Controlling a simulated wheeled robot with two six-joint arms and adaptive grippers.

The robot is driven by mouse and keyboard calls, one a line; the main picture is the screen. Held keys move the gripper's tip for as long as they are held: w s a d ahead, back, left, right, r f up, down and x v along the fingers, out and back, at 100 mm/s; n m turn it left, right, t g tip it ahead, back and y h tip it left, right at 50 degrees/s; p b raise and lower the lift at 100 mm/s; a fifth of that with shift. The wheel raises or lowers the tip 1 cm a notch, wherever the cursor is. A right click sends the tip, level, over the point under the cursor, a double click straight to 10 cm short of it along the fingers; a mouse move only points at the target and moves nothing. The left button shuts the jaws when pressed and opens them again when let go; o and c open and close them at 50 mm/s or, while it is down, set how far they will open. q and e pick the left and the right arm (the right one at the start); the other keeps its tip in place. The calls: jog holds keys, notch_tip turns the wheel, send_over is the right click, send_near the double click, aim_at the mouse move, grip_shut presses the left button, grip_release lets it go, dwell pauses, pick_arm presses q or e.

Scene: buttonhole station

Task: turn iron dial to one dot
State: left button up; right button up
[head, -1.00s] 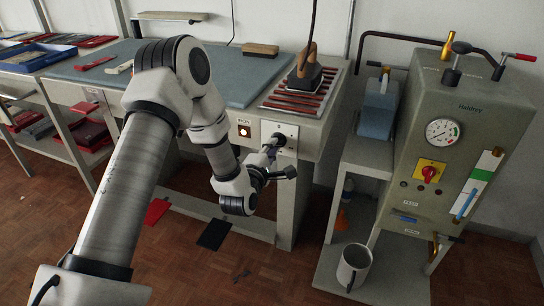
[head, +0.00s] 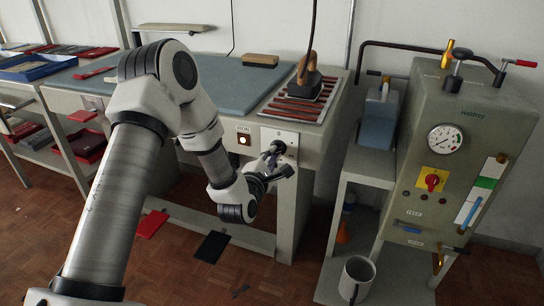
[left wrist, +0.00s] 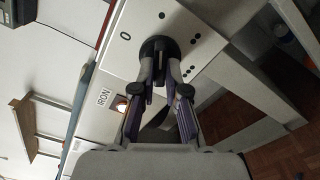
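The iron dial (left wrist: 160,46) is a round black knob on a pale plate (left wrist: 130,14) on the front of the ironing table. In the head view, the left gripper (head: 276,160) covers most of the dial. The fingers hide which mark the dial points to. My right gripper is not in view.
A lamp (left wrist: 121,104) labelled IRON sits beside the plate and looks bright. The iron (head: 304,80) stands on a red-slatted rest above. Red and black pedals lie below.

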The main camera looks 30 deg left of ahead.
pick_arm(q)
jog(key=o, duration=0.4)
jog(key=shift+c, duration=0.2)
jog(key=v, duration=1.2)
jog(key=shift+f, duration=0.15)
